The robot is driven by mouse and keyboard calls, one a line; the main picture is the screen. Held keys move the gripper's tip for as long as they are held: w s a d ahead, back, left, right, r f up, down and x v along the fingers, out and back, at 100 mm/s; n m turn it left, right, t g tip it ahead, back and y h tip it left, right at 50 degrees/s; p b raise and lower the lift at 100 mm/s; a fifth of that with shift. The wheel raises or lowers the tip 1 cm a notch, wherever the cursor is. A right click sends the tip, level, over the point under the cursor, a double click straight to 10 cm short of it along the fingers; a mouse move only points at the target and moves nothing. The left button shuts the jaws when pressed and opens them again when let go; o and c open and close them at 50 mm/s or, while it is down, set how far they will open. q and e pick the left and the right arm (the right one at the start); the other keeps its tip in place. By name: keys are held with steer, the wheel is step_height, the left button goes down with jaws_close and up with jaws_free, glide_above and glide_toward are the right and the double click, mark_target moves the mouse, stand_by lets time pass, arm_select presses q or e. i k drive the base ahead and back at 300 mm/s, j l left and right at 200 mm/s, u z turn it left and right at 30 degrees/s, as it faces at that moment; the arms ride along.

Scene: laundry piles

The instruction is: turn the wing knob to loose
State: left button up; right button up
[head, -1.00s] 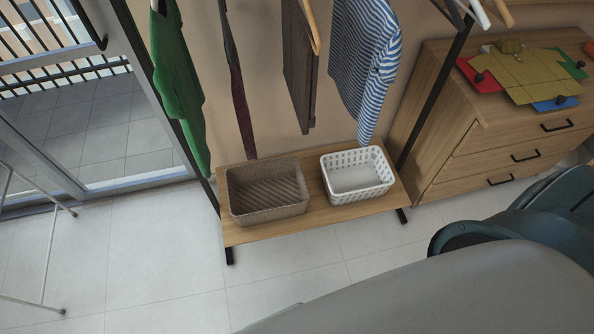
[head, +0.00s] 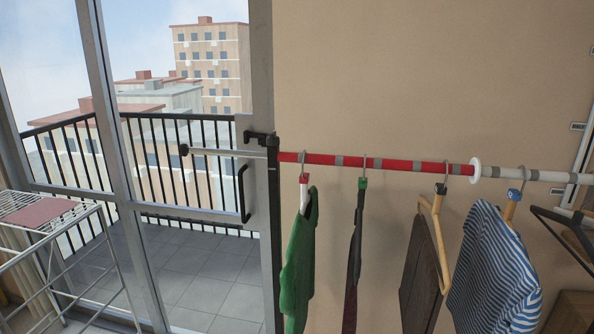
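A garment rail with red and grey bands (head: 400,165) runs across the right half of the head view. A black fitting (head: 260,138) sits where the rail meets the top of the black post (head: 275,230). It may carry the wing knob, but it is too small to tell, and its setting cannot be read. A thin pale rod (head: 225,153) extends left from there to a dark round end (head: 184,150). A white ring (head: 475,171) is around the rail at the right. Neither of my grippers is in view.
A green garment (head: 298,265), a dark narrow garment (head: 352,265), brown trousers (head: 420,270) and a striped shirt (head: 495,270) hang from the rail. A glass balcony door with a black handle (head: 244,193) stands behind at left. A white drying rack (head: 60,240) is at far left.

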mark_target(272, 140)
steer(key=l+z, duration=0.2)
steer(key=l, duration=1.65)
